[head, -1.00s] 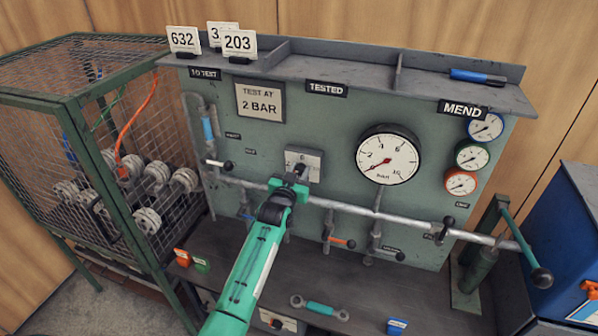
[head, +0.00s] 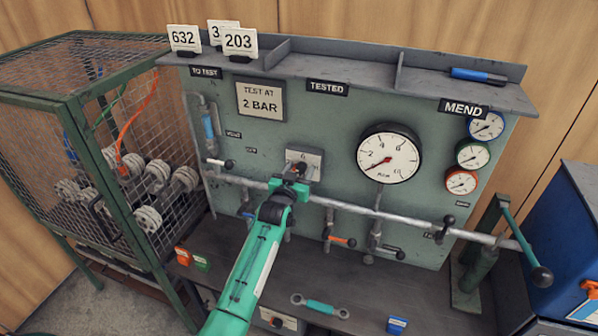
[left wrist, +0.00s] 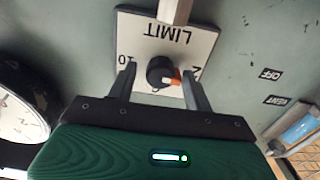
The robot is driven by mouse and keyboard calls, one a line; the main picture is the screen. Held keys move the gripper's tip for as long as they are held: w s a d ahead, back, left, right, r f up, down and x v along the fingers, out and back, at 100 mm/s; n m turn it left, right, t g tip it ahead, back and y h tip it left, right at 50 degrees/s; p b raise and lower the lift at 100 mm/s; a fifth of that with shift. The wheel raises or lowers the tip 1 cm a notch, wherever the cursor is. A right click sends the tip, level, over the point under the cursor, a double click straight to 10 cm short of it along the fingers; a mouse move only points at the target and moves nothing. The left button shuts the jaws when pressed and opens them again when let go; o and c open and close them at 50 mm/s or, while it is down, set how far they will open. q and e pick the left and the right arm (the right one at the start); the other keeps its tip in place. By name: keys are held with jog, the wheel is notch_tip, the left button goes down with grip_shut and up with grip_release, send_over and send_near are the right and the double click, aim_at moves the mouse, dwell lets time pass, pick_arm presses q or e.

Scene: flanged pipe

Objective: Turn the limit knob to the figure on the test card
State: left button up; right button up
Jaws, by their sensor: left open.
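The test card (head: 260,101) on the panel reads "TEST AT 2 BAR". The limit plate (head: 312,158) is partly hidden behind my left gripper (head: 299,171). In the left wrist view the limit plate (left wrist: 146,22) appears upside down, with a 10 on the left and a 2 on the right. The round black limit knob (left wrist: 160,72) has an orange mark on its right side, pointing right and slightly down, near the 2. My left gripper (left wrist: 160,84) is open, one finger on each side of the knob, with gaps between. My right gripper is out of view.
A large gauge (head: 388,155) is right of the knob. A horizontal pipe (head: 345,207) with several valve handles crosses the panel below. A wire cage (head: 110,120) stands left. A spanner-like tool (head: 320,307) lies on the bench.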

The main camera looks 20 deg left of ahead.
pick_arm(q)
jog(key=s+b, duration=0.2)
jog(key=s, duration=1.2)
jog(key=shift+a+b, duration=0.2)
jog(key=shift+b, duration=0.2)
